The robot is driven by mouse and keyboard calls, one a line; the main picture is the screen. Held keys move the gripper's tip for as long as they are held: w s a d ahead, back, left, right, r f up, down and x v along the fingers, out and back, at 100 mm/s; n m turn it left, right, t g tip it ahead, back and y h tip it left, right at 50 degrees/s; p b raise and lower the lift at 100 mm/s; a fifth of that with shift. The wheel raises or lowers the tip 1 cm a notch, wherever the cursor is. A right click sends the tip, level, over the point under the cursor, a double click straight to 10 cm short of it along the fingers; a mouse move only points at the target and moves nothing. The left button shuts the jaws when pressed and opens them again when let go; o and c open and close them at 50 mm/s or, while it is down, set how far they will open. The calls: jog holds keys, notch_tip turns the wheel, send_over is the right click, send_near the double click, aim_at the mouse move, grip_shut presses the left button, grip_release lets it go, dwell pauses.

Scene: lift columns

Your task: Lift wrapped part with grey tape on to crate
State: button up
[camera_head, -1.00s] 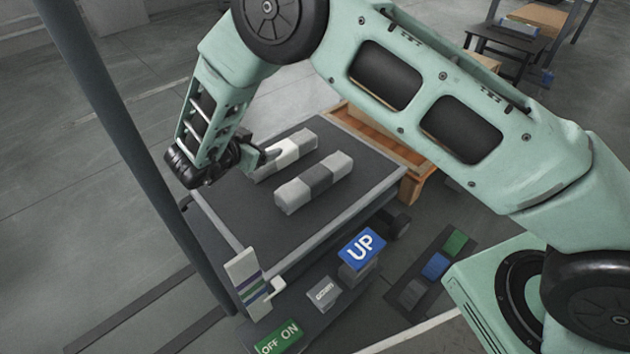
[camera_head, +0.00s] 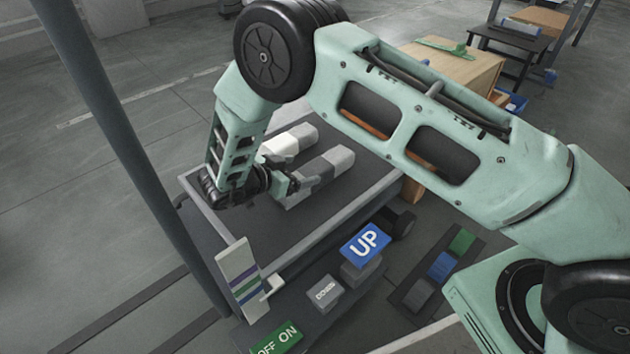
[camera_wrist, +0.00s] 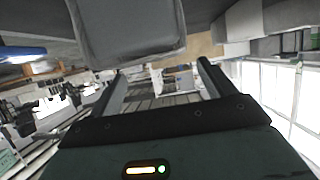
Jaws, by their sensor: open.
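The wrapped part with grey tape (camera_head: 334,160) lies on the dark top of the lift platform (camera_head: 265,222), pale grey with a dark grey band. My gripper (camera_head: 291,183) is open at its near left end, which it partly hides. In the wrist view, a large grey block face (camera_wrist: 125,28) fills the top, just above and beyond my spread fingers (camera_wrist: 162,74); nothing shows held between them. A second wrapped part with white tape (camera_head: 284,146) lies just behind. A wooden crate (camera_head: 462,70) stands behind my arm, partly hidden.
A blue UP button (camera_head: 365,243), a lever by a striped plate (camera_head: 239,279) and a green OFF/ON switch (camera_head: 278,341) sit at the platform's front. A dark post (camera_head: 130,150) rises at left. A green item (camera_head: 440,47) lies on the crate.

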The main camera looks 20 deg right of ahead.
aim_at(314, 168)
jog(key=shift+b+x, duration=2.2)
jog(key=shift+x, duration=0.7)
jog(key=shift+r, duration=0.1)
jog(key=c, duration=1.3)
jog(key=shift+d, duration=0.1)
jog(key=shift+c, duration=0.9)
jog(key=shift+r, duration=0.15)
